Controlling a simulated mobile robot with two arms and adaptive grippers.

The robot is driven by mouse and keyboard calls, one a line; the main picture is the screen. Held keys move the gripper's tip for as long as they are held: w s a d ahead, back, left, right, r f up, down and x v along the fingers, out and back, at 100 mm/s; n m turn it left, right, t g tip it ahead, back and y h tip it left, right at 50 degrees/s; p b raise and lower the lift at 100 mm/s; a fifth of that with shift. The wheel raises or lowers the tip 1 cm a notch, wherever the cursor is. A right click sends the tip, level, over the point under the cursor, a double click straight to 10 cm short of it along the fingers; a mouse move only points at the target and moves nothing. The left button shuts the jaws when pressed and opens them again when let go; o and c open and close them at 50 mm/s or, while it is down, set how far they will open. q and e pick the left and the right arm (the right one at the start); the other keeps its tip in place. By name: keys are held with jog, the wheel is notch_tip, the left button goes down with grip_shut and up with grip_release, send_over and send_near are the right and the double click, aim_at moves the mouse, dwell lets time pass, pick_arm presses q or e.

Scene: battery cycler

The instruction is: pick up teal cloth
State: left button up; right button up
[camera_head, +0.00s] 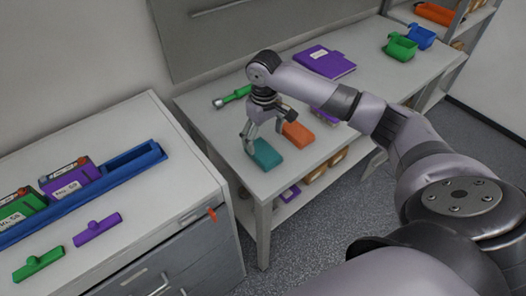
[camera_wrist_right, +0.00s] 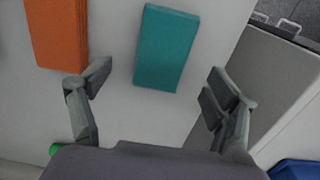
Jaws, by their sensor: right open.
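The teal cloth (camera_head: 267,154) is a flat folded block lying on the white table near its front left corner. In the right wrist view the teal cloth (camera_wrist_right: 166,48) lies ahead of and roughly between my open fingers, apart from both. My right gripper (camera_head: 250,140) points down just beside the cloth, open and empty; its spread fingers also show in the right wrist view (camera_wrist_right: 155,90). My left gripper is not in view.
An orange cloth (camera_head: 298,134) lies close to the teal one. A green tool (camera_head: 232,97) and a purple binder (camera_head: 324,62) lie farther back. A drawer cabinet (camera_head: 150,115) with a blue rack (camera_head: 130,166) stands to the left, across a gap.

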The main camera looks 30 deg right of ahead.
aim_at(263, 151)
jog(key=shift+f, duration=0.2)
jog(key=shift+s+f+p, duration=0.1)
jog(key=shift+f+p, duration=0.2)
jog(key=shift+f, duration=0.05)
notch_tip(263, 151, down, 4)
jog(key=shift+a+r+p, duration=0.15)
jog(key=shift+p, duration=0.45)
jog(key=shift+f, duration=0.35)
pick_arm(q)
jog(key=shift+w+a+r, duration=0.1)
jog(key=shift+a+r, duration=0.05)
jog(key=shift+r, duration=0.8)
pick_arm(e)
jog(key=shift+c, duration=0.2)
jog(key=c, duration=1.2)
jog(key=shift+o, duration=0.2)
jog(key=shift+r, duration=0.1)
pick_arm(q)
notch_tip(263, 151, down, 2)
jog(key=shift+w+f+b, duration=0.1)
jog(key=shift+b, duration=1.05)
pick_arm(e)
notch_tip(263, 151, up, 20)
